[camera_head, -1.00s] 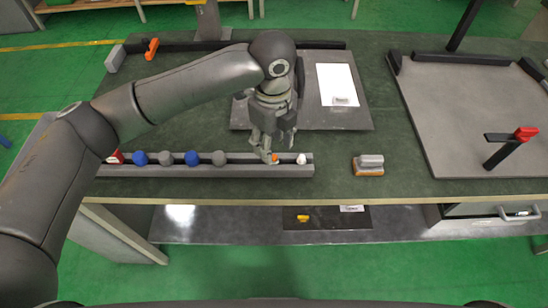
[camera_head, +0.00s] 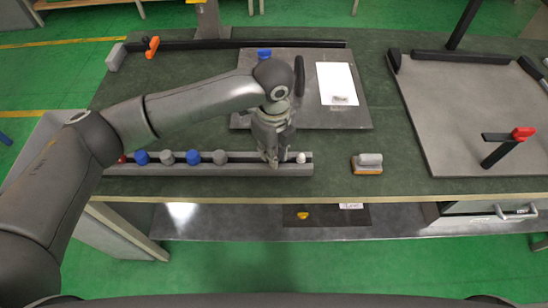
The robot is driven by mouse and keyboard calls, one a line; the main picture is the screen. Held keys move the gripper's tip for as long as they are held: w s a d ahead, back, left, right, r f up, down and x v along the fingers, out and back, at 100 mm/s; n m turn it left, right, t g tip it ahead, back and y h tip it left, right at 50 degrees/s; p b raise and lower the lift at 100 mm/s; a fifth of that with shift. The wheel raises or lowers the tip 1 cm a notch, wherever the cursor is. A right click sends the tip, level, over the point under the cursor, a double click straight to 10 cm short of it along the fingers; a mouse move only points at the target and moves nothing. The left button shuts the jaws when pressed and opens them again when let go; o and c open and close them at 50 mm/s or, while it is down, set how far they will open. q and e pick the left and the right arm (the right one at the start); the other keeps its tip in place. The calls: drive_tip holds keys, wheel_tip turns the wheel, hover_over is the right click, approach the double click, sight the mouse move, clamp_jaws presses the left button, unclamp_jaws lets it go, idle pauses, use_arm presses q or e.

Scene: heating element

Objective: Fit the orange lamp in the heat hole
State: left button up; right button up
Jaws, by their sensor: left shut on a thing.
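My left gripper (camera_head: 270,162) points down at the long grey rack (camera_head: 210,170), near its right end. Its fingers are close together over the place where the orange lamp showed. The orange lamp is hidden by the fingers, which are shut on it. A white lamp (camera_head: 301,157) stands in the rack just right of the gripper. The dark panel (camera_head: 305,112) behind the rack has a blue piece (camera_head: 264,54) at its top edge. I cannot make out the heat hole; my arm covers part of the panel. My right gripper is out of view.
Blue (camera_head: 141,157) and grey (camera_head: 220,157) lamps stand in the rack to the left. A white sheet (camera_head: 336,84) lies on the panel. A grey and orange block (camera_head: 367,163) sits right of the rack. A large grey tray (camera_head: 470,110) fills the table's right side.

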use_arm(q)
drive_tip(key=shift+f, duration=0.1)
drive_tip(key=shift+c, duration=0.4)
drive_tip(key=shift+r, duration=0.45)
wheel_tip(320, 180, up, 2)
drive_tip(key=shift+r+b, duration=0.1)
drive_tip(key=shift+b, duration=0.5)
drive_tip(key=w+d+r+b, duration=0.2)
drive_tip(key=w+d+r, duration=0.1)
drive_tip(key=w+r, duration=0.6)
drive_tip(key=w, duration=0.4)
drive_tip(key=shift+w+d+r+b, duration=0.15)
drive_tip(key=shift+d+r+b, duration=0.2)
drive_tip(key=shift+r, duration=0.05)
